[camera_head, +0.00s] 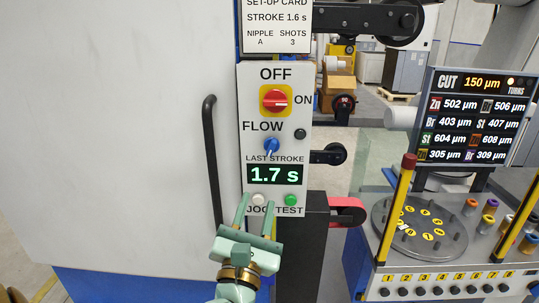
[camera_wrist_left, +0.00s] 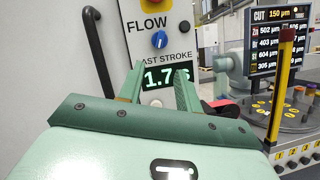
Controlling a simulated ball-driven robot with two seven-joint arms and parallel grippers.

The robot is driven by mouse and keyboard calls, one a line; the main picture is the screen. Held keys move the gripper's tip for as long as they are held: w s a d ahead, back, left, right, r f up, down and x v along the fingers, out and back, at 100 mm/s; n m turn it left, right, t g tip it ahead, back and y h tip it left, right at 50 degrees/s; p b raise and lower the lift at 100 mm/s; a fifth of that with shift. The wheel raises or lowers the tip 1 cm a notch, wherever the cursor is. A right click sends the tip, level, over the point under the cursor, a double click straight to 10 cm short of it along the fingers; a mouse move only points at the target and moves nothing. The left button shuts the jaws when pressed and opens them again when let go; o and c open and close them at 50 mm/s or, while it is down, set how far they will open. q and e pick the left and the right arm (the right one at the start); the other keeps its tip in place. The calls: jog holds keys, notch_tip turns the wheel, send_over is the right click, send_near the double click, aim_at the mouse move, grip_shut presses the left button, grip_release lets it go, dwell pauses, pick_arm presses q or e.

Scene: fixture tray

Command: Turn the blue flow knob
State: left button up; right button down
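The blue flow knob (camera_head: 271,147) sits on the white control panel (camera_head: 246,105), right under the word FLOW and above the display (camera_head: 275,174) reading 1.7 s. Its pointer end tips up and to the right. The knob also shows in the left wrist view (camera_wrist_left: 159,40), above and beyond the fingers. My left gripper (camera_head: 259,215) is below the knob in front of the panel's lower part, near the white and green buttons. Its two fingers are apart with nothing between them, and they do not touch the knob. My right gripper is not in view.
A red OFF/ON switch (camera_head: 275,100) is above the knob. A black door handle (camera_head: 211,160) stands left of the panel. A red and black part (camera_head: 346,211) juts out at right. A tray table with a round plate (camera_head: 378,225) and a yellow post (camera_head: 397,205) is further right.

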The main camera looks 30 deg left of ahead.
aim_at(270, 151)
pick_arm(q)
jog(key=p+x, duration=0.3)
jog(key=x, duration=1)
jog(key=shift+w+a+r, duration=0.1)
jog(key=shift+w+r, duration=0.1)
jog(key=shift+w, duration=0.1)
grip_shut()
jog(key=m+p, duration=0.1)
jog(key=p, duration=0.1)
jog(key=m+h+p, duration=0.1)
jog(key=p, duration=0.1)
jog(key=shift+s+r, duration=0.1)
jog(key=shift+r, duration=0.25)
jog(key=shift+a+f+m+h, duration=0.1)
jog(key=shift+m+h, duration=0.2)
jog(key=shift+m, duration=0.2)
jog(key=shift+f, duration=0.25)
